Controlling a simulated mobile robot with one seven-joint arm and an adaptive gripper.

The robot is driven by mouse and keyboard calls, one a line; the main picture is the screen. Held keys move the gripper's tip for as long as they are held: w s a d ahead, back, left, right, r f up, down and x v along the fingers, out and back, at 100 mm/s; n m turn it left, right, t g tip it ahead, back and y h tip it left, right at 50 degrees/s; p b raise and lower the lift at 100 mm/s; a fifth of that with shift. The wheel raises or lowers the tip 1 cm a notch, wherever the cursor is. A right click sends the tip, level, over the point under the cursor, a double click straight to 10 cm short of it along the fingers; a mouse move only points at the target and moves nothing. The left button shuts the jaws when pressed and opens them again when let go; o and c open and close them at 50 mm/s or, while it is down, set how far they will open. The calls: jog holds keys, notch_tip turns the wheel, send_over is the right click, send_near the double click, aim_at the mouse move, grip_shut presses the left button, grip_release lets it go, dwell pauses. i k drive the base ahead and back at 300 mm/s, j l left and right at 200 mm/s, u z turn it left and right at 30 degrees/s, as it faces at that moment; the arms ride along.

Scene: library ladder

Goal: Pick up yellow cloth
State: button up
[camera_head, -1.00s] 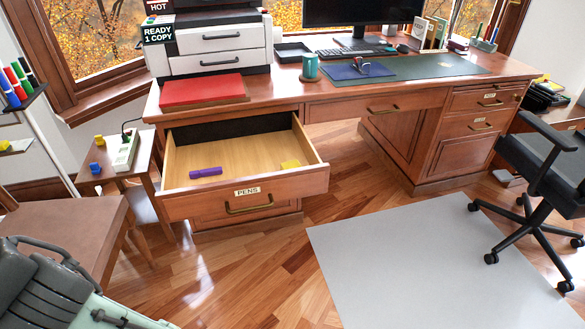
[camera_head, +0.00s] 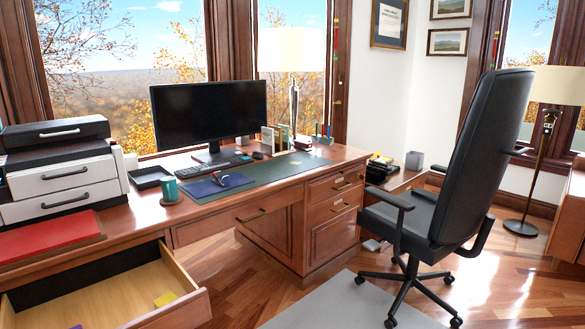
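No cloth can be made out for certain. A small flat yellow piece (camera_head: 165,299) lies in the open desk drawer (camera_head: 180,314), toward its right side; I cannot tell whether it is cloth or a paper pad. Another small yellow patch (camera_head: 384,159) shows among dark items on the low side unit behind the chair, too small to identify. My gripper is not in view.
The wooden desk (camera_head: 290,170) carries a monitor (camera_head: 208,108), a teal mug (camera_head: 169,190), a red folder (camera_head: 45,240) and a printer (camera_head: 60,172). A black office chair (camera_head: 450,190) stands on a grey mat (camera_head: 345,305) at right. Bare floor shows between.

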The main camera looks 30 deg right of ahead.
aim_at(170, 297)
jog(key=i+j, duration=0.1)
jog(key=i, duration=0.45)
jog(key=i+j+z, duration=0.1)
jog(key=i, duration=0.45)
